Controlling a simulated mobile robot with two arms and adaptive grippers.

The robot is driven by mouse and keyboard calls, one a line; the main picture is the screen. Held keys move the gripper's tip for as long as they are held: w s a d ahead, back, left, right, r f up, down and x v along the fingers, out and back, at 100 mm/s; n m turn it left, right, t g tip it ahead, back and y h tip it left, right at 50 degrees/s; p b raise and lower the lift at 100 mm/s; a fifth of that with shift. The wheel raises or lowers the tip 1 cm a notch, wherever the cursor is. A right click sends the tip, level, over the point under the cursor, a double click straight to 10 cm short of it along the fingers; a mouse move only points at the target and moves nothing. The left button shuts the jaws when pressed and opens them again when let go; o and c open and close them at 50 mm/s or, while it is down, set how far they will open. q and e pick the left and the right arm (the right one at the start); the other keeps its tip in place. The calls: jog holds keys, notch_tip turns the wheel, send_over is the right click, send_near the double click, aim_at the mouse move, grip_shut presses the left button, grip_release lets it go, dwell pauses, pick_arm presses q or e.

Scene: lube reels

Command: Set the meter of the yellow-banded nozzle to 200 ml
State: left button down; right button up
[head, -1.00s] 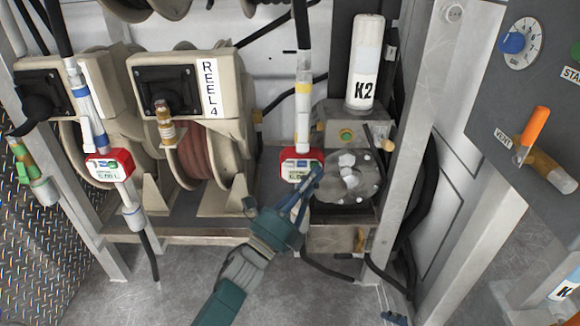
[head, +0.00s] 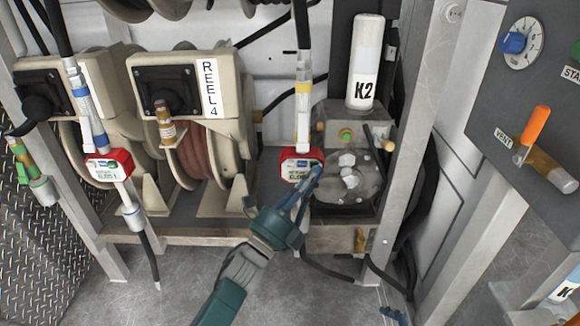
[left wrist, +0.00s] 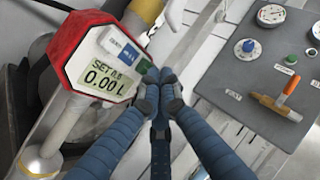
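The yellow-banded nozzle (head: 303,87) hangs upright in the middle of the head view. Its red-cased meter (head: 301,163) sits at its lower end. In the left wrist view the meter (left wrist: 75,62) shows large at upper left; its display (left wrist: 104,78) reads "SET 0.5" and "0.00 L". A white-and-blue button (left wrist: 122,46) and a green button (left wrist: 144,66) sit beside the display. My left gripper (left wrist: 152,78) is shut and empty, its tips just beside the green button; I cannot tell whether they touch. Blue tips, apparently my right gripper's (head: 392,314), show at the bottom edge.
A blue-banded nozzle with a similar red meter (head: 109,166) hangs at left. The Reel 4 unit (head: 190,90) stands between. A K2 bottle (head: 365,65) and a metal pump box (head: 350,180) stand right of the meter. A grey panel (head: 540,110) with a vent lever is at far right.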

pick_arm(q)
jog(key=shift+w+b, duration=0.35)
jog(key=shift+w, duration=0.15)
pick_arm(e)
jog(key=shift+t, duration=0.8)
jog(key=shift+w+a+r, duration=0.3)
jog(key=shift+w+r, duration=0.3)
jog(key=shift+w, duration=0.25)
jog(key=shift+w+a+r, duration=0.25)
jog(key=shift+w+r, duration=0.35)
jog(key=shift+w, duration=0.25)
dwell(0.4)
pick_arm(q)
jog(key=shift+s, duration=0.1)
pick_arm(e)
jog(key=shift+s+d+f, duration=0.1)
jog(key=shift+s+f, duration=0.05)
dwell(0.3)
pick_arm(q)
jog(key=shift+s+p, duration=0.6)
jog(key=shift+s, duration=0.45)
pick_arm(e)
jog(key=s+d+f+g, duration=0.2)
jog(key=s+f+g, duration=0.1)
jog(key=s, duration=0.3)
jog(key=shift+f, duration=0.25)
